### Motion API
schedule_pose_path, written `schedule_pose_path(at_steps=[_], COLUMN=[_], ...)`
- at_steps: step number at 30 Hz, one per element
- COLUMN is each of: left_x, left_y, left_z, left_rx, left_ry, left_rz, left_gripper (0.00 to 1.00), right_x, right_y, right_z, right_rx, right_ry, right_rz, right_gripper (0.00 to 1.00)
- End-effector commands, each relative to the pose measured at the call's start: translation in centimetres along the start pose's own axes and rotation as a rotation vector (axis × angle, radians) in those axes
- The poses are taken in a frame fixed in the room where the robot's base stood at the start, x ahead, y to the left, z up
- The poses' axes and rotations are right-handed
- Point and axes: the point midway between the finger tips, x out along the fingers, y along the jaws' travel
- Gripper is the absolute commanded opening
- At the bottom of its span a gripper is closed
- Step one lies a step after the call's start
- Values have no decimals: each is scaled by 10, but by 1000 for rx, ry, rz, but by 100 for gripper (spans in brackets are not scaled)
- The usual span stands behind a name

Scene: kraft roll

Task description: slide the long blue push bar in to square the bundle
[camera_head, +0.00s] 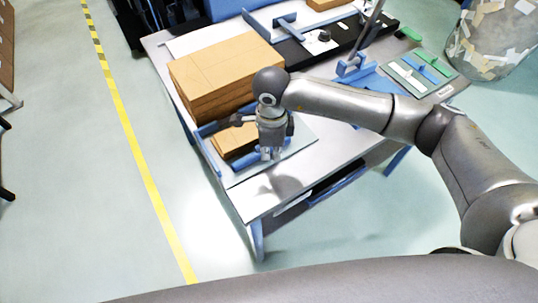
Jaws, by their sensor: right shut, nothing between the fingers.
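A small brown bundle (232,142) lies in a shallow jig with blue edges at the near left of the table. A blue bar (242,162) runs along the bundle's near side, partly hidden by my right gripper; I take it for the push bar. My right gripper (270,155) points down at the bar's right end, just right of the bundle. Its fingers are shut and hold nothing. I cannot tell whether the fingertips touch the bar. My left gripper is not in view.
A tall stack of brown kraft sheets (225,75) stands just behind the jig. A black strip with a dark knob (323,36) and a tray with coloured tools (422,72) lie farther back. The table's near corner (255,205) is bare. A clear bin of scraps (492,40) stands at right.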

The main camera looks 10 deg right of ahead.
Motion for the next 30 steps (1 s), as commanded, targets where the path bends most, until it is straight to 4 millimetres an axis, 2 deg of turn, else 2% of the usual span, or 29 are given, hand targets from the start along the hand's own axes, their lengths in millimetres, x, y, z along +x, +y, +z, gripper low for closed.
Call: schedule_pose_path(at_steps=[17,30], left_x=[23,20], left_y=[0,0], left_z=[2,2], left_rx=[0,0], left_ry=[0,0], left_rz=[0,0], left_gripper=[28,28], right_x=[2,0], right_y=[-26,-24], right_z=[15,13], right_rx=[1,0], right_ry=[-1,0], right_rz=[-2,-1], right_gripper=[0,0])
